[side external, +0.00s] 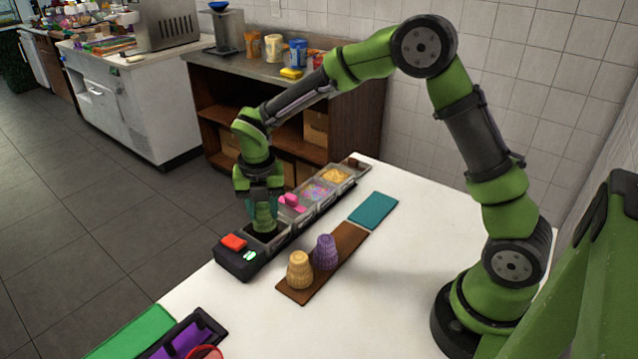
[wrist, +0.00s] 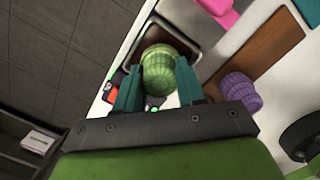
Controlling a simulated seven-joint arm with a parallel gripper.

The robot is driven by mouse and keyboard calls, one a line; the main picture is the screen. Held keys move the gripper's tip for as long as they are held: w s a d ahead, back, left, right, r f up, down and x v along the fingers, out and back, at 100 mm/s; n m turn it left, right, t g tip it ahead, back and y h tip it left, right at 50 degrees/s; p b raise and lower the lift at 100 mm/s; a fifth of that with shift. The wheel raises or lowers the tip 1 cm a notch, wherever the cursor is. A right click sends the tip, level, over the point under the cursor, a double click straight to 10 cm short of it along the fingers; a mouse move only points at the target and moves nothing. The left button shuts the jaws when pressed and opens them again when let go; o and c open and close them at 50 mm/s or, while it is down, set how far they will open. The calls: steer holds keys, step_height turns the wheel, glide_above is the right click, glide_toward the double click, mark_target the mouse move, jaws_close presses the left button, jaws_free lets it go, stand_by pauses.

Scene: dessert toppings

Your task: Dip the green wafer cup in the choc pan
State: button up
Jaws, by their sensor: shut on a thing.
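The green wafer cup (wrist: 159,68) is held mouth-hidden between the teal fingers of my gripper (wrist: 157,74). In the side external view my gripper (side external: 263,207) points down over the choc pan (side external: 268,240), the nearest pan of the black topping row. The green wafer cup (side external: 264,223) is low in that pan's opening there, largely covered by the fingers. In the wrist view the choc pan (wrist: 150,35) shows dark brown inside its rim, behind the cup. I cannot tell whether the cup's lower end touches the chocolate.
A purple wafer cup (side external: 324,252) and a tan wafer cup (side external: 299,271) stand on a brown board (side external: 347,245). Pans of sprinkles (side external: 316,191) and yellow topping (side external: 337,175) continue the row, with a pink scoop (side external: 290,201) nearby. A teal mat (side external: 373,209) lies flat, empty.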

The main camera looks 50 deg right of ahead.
steer(key=shift+r, duration=1)
stand_by(0.3)
steer(key=shift+r, duration=2.25)
